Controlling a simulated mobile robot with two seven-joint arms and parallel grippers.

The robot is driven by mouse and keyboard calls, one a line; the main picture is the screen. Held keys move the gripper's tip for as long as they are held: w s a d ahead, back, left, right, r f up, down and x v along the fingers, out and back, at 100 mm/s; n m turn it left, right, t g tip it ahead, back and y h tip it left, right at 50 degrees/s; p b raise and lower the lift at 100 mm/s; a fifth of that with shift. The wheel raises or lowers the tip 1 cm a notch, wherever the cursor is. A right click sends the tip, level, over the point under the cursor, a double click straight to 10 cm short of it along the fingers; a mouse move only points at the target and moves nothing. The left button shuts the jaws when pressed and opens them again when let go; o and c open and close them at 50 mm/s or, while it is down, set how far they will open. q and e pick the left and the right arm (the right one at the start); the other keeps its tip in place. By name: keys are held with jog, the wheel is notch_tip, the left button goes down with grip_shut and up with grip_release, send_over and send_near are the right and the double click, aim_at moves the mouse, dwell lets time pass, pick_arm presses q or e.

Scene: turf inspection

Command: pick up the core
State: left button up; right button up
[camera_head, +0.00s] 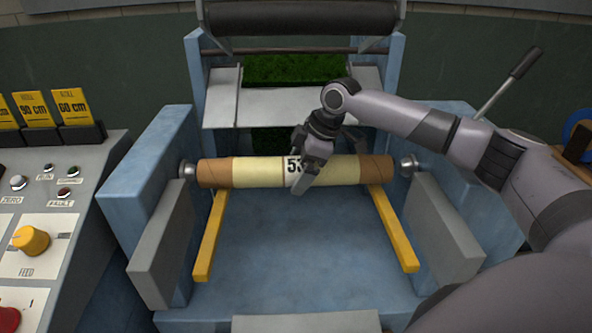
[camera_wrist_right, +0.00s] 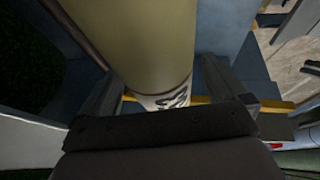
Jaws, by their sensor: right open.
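The core (camera_head: 258,172) is a long tube with a cream wrap, brown ends and a label starting with 53. It lies level across two yellow rails in the blue machine, between two round metal end spindles. My right gripper (camera_head: 305,180) is at the middle of the core, over the label, and hides part of it. In the right wrist view the core (camera_wrist_right: 155,50) runs away from the camera between the two open fingers (camera_wrist_right: 170,105). I cannot tell whether the fingers touch it. My left gripper is not in view.
Yellow rails (camera_head: 208,240) slope toward the front, with grey side plates (camera_head: 162,245) outside them. A black roller (camera_head: 300,17) and green turf (camera_head: 290,68) are behind. A control panel (camera_head: 50,215) stands at left. The blue bed in front of the core is clear.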

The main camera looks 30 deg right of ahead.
jog(key=shift+f, duration=0.15)
jog(key=shift+c, duration=0.3)
jog(key=c, duration=1.3)
jog(key=shift+w+r, duration=0.1)
jog(key=shift+r, duration=0.45)
jog(key=shift+a+r, duration=0.1)
jog(key=shift+r, duration=0.05)
jog(key=s+a+b, duration=0.2)
jog(key=s+a, duration=0.4)
jog(key=s, duration=0.5)
jog(key=r, duration=0.4)
jog(key=r+p, duration=0.1)
jog(key=r, duration=0.4)
jog(key=r+p, duration=0.1)
jog(key=r, duration=0.3)
jog(key=shift+s+a+r, duration=0.1)
jog(key=shift+a+r, duration=0.2)
jog(key=shift+r, duration=0.1)
